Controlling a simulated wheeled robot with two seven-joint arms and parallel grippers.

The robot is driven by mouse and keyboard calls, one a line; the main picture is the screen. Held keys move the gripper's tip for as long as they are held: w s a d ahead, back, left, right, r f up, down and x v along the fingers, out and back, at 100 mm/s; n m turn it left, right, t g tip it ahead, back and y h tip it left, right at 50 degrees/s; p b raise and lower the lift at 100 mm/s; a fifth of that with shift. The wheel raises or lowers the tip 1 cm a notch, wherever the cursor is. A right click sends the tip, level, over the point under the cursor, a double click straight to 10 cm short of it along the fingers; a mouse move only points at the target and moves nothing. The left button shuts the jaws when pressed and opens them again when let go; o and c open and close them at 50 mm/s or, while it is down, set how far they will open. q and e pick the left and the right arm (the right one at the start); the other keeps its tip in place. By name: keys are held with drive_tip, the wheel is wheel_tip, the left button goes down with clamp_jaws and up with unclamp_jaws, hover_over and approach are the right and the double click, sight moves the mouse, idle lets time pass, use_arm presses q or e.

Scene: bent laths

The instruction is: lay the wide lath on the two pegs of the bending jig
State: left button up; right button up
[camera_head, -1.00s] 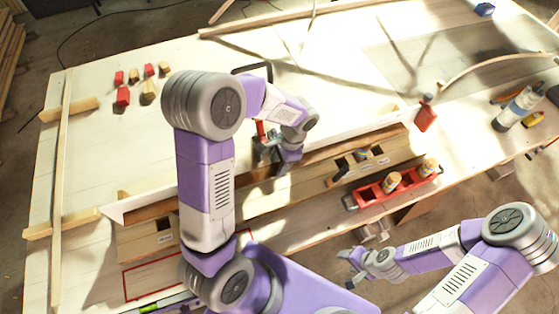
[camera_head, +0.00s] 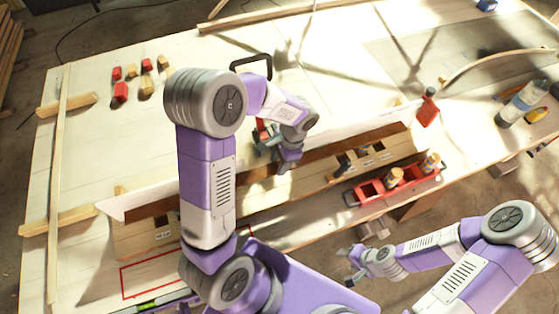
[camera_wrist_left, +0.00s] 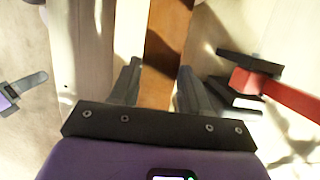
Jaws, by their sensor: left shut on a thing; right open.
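The wide lath (camera_head: 325,152) is a long, flat brown strip running from lower left to upper right along the front of the bench. My left gripper (camera_head: 285,163) is shut on it near the middle of its length. In the left wrist view the brown lath (camera_wrist_left: 166,50) passes between the two fingers. My left arm hides part of the lath in the head view. Small wooden stubs (camera_head: 119,190) behind the pale strip may be pegs of the jig, but I cannot tell. My right gripper (camera_head: 351,266) is open and empty, off the bench's front edge.
A long pale strip (camera_head: 360,128) runs just behind the lath. A red tray (camera_head: 370,189) with bottles is in front. Small blocks (camera_head: 120,92) lie at back left.

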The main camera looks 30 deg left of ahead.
use_arm(q)
drive_tip(key=shift+f, duration=0.3)
drive_tip(key=o, duration=1.4)
drive_tip(key=shift+r, duration=0.15)
drive_tip(key=shift+p+v, duration=2.2)
drive_tip(key=shift+v, duration=0.65)
drive_tip(key=shift+r, duration=0.1)
wheel_tip(320, 180, up, 7)
drive_tip(key=p, duration=0.5)
